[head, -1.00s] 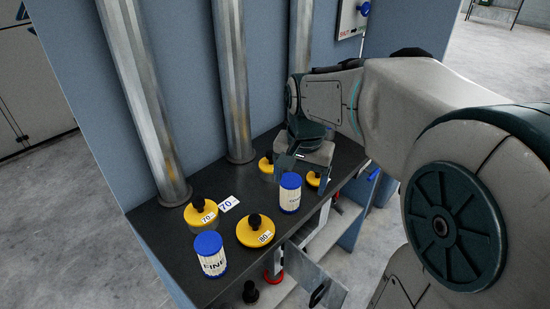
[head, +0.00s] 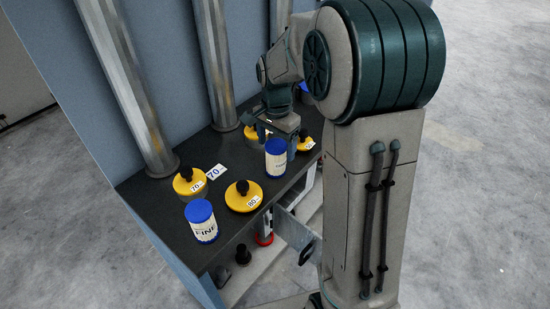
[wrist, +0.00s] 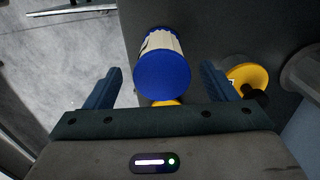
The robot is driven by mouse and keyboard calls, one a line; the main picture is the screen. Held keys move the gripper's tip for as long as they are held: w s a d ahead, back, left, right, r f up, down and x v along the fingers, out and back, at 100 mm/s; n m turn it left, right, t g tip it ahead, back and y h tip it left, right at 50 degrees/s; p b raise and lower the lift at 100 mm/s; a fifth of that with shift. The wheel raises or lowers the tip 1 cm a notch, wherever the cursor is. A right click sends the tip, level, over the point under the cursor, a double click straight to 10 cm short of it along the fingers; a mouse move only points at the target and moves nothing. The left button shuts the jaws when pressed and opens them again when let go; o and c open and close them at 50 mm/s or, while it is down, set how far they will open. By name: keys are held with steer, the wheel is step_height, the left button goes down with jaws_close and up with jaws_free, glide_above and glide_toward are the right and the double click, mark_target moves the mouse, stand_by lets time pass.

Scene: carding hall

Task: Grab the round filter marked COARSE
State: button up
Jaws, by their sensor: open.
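A round filter with a blue cap and a pale labelled body (head: 276,163) stands upright on the dark bench. Its label seems to begin with CO; the rest is too small to read. A second blue-capped filter (head: 202,226), marked FINE, stands nearer on the bench. My gripper (head: 281,134) is open just behind the first filter. In the wrist view, that filter (wrist: 162,75) shows cap towards me between the open fingers, with a gap on each side. I cannot tell how far its body extends past the fingertips.
Yellow knobbed lids marked 70 (head: 189,182) and 80 (head: 244,196) sit left of the filter. Two more yellow lids (head: 251,132) (head: 306,144) flank my gripper. Metal pipes (head: 128,90) rise at the bench's back. A 70 card (head: 216,172) lies flat.

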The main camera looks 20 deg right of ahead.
steer(key=shift+f+p, duration=0.35)
steer(key=shift+f, duration=2.3)
steer(key=c, duration=1.1)
